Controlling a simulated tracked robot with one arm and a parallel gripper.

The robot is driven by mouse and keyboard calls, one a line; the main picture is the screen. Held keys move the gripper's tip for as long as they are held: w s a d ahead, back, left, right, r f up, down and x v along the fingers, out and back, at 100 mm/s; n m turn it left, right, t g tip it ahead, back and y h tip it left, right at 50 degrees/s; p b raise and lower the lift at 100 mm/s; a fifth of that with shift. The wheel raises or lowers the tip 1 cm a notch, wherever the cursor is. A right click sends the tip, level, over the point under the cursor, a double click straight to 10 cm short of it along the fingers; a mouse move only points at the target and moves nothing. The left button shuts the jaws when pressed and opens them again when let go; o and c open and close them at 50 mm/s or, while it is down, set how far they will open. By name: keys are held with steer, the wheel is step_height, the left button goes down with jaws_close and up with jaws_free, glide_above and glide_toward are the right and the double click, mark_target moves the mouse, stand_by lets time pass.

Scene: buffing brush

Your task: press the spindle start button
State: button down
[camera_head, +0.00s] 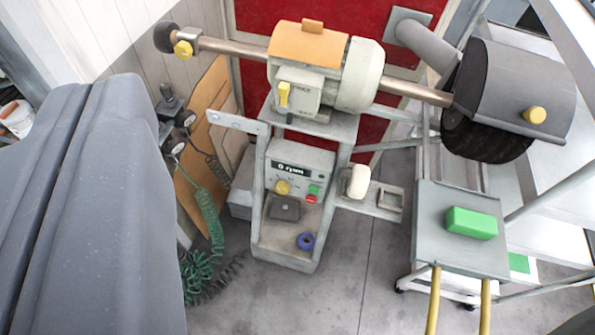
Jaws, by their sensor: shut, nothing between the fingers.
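The control panel (300,165) is on the front of the grey pedestal below the motor. A small green button (314,190), which looks like the start button, is at the panel's lower right. A red button (311,199) is just below it, and a yellow knob (282,187) is to its left. My gripper (88,88) is a large dark grey shape at the left edge, close to the camera. Its two fingers are together with nothing visible between them. In the picture it is well left of the panel and apart from it. Nothing covers the green button.
The motor (350,75) carries a long shaft with a dark brush (487,138) under a grey hood (515,85) at right. A tray (440,255) holds a green block (471,223). Coiled green hoses (205,215) hang left of the pedestal. Open floor (340,285) lies in front.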

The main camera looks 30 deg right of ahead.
steer(key=w+d+f+m+t+b, duration=0.1)
steer(key=w+d+f+m+b, duration=0.1)
steer(key=w+f+m+b, duration=0.45)
steer(key=w+d+f+m+t+b, duration=0.15)
steer(key=w+f, duration=0.25)
steer(key=f, duration=0.6)
steer(key=w+d+f+m+b, duration=0.1)
steer(key=w+f+m+b, duration=0.3)
steer(key=f, duration=0.4)
steer(key=d+f+m+g+h+b, duration=0.2)
steer(key=d+f+m, duration=0.1)
steer(key=f, duration=0.8)
steer(key=d+f+m+g+h+b, duration=0.2)
steer(key=f+m, duration=0.3)
steer(key=f, duration=0.7)
steer(key=d+f+m+g+h+b, duration=0.2)
steer(key=d+f+m+h+b, duration=0.1)
steer(key=f, duration=0.8)
steer(key=shift+s+d+f+m+h, duration=0.15)
steer(key=shift+s+d+m+h, duration=0.25)
steer(key=shift+d+m, duration=0.6)
steer(key=shift+w+d, duration=0.1)
steer(key=shift+w, duration=0.1)
